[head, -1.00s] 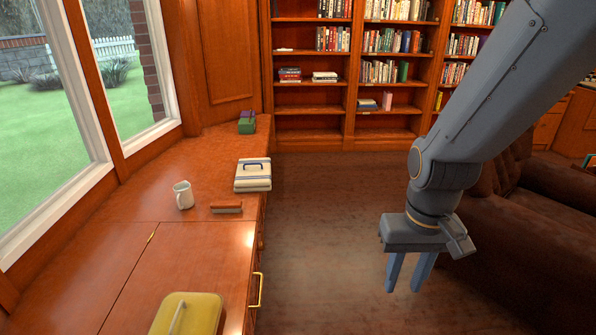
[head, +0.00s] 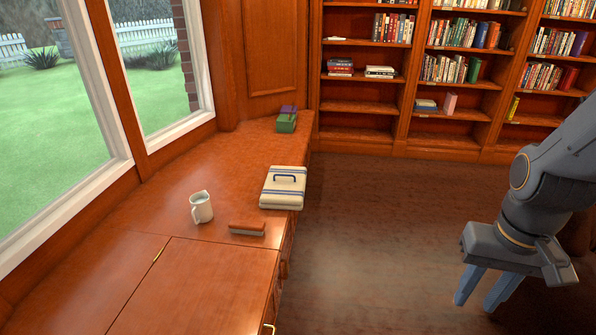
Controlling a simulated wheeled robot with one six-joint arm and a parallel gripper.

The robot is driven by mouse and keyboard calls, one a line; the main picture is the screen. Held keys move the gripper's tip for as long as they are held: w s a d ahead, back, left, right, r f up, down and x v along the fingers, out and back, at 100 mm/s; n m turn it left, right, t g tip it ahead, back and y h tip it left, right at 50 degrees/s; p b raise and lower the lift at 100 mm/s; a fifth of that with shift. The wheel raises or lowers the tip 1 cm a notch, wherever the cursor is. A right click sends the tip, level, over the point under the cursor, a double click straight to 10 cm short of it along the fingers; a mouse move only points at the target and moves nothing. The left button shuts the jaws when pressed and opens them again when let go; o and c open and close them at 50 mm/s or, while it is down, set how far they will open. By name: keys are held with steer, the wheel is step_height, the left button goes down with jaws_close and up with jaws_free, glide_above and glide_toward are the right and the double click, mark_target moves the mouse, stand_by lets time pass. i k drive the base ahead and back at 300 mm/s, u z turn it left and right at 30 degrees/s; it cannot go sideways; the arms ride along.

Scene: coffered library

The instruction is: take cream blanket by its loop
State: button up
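The cream blanket (head: 283,198) lies folded on the wooden counter, near its right edge. It has blue stripes, and a dark blue loop (head: 286,178) stands up on its top. My gripper (head: 480,303) hangs over the floor at the right of the view, well to the right of the blanket and apart from it. Its two blue fingers point down, are spread apart and have nothing between them.
On the counter (head: 205,262), a white mug (head: 201,207) stands left of the blanket and a brown-red brush-like object (head: 247,228) lies in front of it. A green and purple item (head: 287,120) sits behind. Bookshelves (head: 360,107) line the back. The floor (head: 385,220) between is clear.

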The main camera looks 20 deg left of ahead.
mark_target(284, 189)
steer(key=i, duration=3.85)
steer(key=u, duration=3.3)
